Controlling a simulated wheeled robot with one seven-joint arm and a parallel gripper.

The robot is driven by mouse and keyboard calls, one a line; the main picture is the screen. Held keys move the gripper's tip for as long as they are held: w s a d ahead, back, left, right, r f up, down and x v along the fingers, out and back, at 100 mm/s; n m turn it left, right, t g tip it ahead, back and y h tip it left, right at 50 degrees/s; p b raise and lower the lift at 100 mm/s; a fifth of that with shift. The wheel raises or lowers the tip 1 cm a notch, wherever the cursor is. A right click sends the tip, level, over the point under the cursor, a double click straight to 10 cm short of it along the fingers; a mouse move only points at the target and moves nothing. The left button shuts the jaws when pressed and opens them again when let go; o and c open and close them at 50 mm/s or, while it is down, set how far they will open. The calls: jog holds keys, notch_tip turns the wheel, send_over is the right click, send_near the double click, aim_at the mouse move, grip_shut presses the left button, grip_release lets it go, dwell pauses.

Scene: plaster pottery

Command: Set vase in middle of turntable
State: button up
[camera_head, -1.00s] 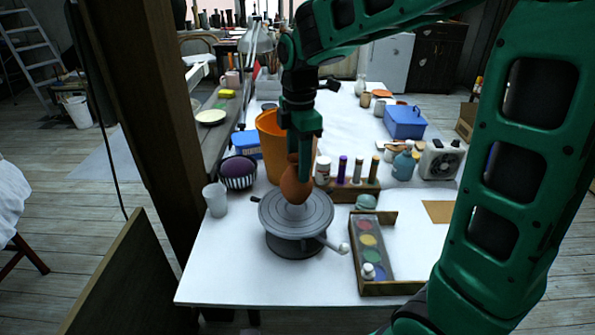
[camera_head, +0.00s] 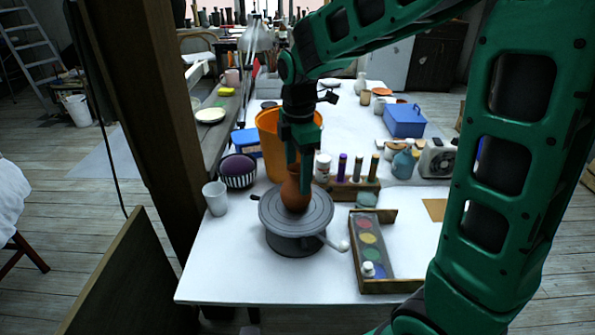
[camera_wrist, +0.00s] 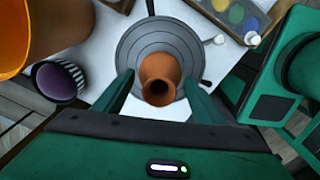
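The brown clay vase (camera_head: 295,192) stands upright on the grey turntable (camera_head: 322,217), at about the middle of its disc. In the wrist view the vase (camera_wrist: 160,71) shows from above with its dark mouth toward me, and the turntable (camera_wrist: 133,52) lies beneath it. My gripper (camera_head: 299,172) is above the turntable with its fingers down around the vase's upper part. In the wrist view my gripper (camera_wrist: 158,83) has one finger on each side of the vase, with a visible gap on both sides. The head view hides part of the vase's neck behind a finger.
An orange bucket (camera_head: 270,147) stands close behind the turntable. A striped bowl with a purple ball (camera_head: 238,171) and a white cup (camera_head: 215,198) are at left. A paint box (camera_head: 371,284) and a rack of bottles (camera_head: 352,190) are at right. The front table is clear.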

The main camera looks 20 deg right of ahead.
notch_tip(320, 180, up, 13)
jog(key=s+d+f+m, duration=0.4)
jog(key=s+d+m, duration=0.1)
jog(key=s+m, duration=0.3)
jog(key=s+d+f+m, duration=0.4)
jog(key=s+d+m, duration=0.2)
jog(key=s+m, duration=0.2)
jog(key=s+d+f+m, duration=0.5)
jog(key=s+m, duration=0.3)
jog(key=s, duration=0.2)
jog(key=shift+s+d, duration=0.15)
jog(key=shift+d, duration=0.5)
jog(key=shift+w+f, duration=0.2)
jog(key=shift+w, duration=0.5)
